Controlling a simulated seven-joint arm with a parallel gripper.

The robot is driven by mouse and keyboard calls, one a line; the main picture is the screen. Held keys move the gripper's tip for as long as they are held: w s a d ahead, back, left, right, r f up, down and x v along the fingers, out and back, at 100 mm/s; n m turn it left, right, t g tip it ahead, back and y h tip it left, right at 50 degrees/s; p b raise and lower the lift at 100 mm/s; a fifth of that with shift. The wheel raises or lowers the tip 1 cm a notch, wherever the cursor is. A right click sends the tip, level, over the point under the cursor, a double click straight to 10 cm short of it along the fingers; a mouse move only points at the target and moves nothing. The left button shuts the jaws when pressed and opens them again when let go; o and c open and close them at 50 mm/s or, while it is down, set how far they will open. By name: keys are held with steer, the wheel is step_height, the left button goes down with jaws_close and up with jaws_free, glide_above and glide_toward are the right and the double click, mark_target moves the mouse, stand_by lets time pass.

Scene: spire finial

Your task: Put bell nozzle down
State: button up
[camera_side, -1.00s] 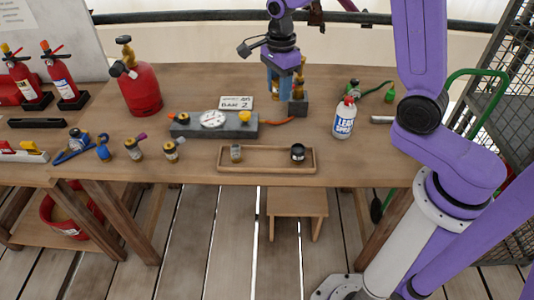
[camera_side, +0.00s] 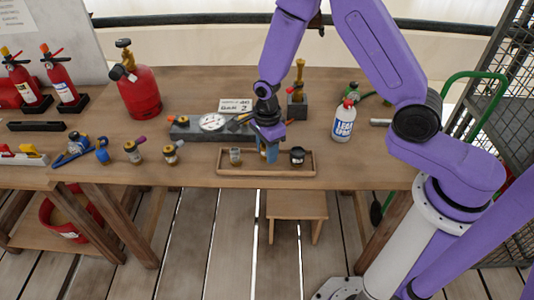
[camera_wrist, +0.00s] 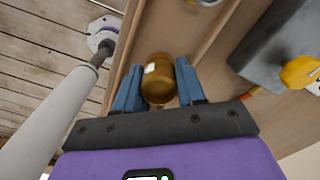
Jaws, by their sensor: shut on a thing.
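My gripper (camera_side: 269,155) is over the middle of the wooden tray (camera_side: 230,174), with its blue fingers pointing down. In the wrist view, the fingers (camera_wrist: 158,85) are shut on a brass piece, which I take as the bell nozzle (camera_wrist: 158,75); it has a small pale patch on its side. In the side view the fingers hide it. The tray floor shows behind it in the wrist view; I cannot tell whether the piece touches the floor.
In the tray, a small glass-like jar (camera_side: 235,156) stands at left and a black-topped jar (camera_side: 297,155) at right, both near the fingers. Behind are a grey gauge block (camera_side: 190,132), a brass fitting on a dark block (camera_side: 299,75) and a white spray bottle (camera_side: 343,122).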

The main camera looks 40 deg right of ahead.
steer(key=shift+f, duration=0.95)
steer(key=shift+f, duration=0.1)
steer(key=o, duration=0.9)
